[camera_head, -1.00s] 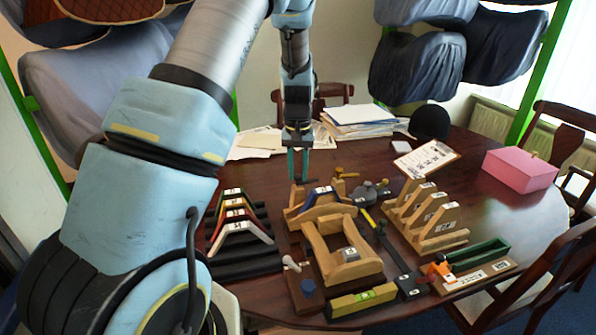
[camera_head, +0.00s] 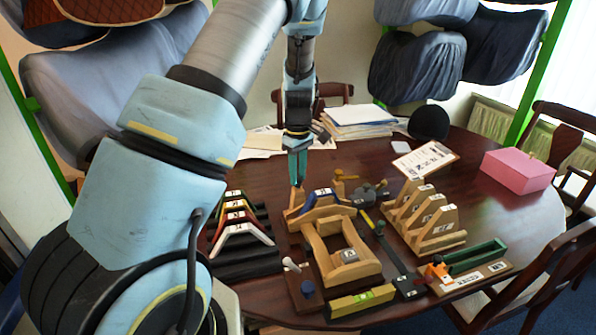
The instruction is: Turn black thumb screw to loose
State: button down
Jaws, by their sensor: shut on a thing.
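My gripper (camera_head: 298,182) points straight down with its teal fingers close together. The fingertips are at the upper left end of the wooden stand (camera_head: 322,238) that carries the blue angled piece (camera_head: 322,197). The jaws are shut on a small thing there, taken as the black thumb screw. The fingers hide it, so its shape and how far it is turned cannot be seen.
Coloured angled pieces (camera_head: 240,232) sit on a dark rack at left. Wooden A-frames (camera_head: 430,215) stand at right, and a dark grey clamp (camera_head: 365,194) is near my gripper. A yellow level (camera_head: 362,301) lies in front. The table's right side is clear around a pink box (camera_head: 518,171).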

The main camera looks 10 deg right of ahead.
jog(key=n+p, duration=0.2)
jog(key=n, duration=0.4)
jog(key=shift+w, duration=0.1)
jog(key=shift+n, duration=0.3)
dwell(0.3)
jog(key=c, duration=0.6)
grip_release()
notch_tip(320, 180, up, 11)
jog(key=b, duration=0.2)
jog(key=shift+f+b, duration=0.1)
jog(key=shift+b, duration=0.3)
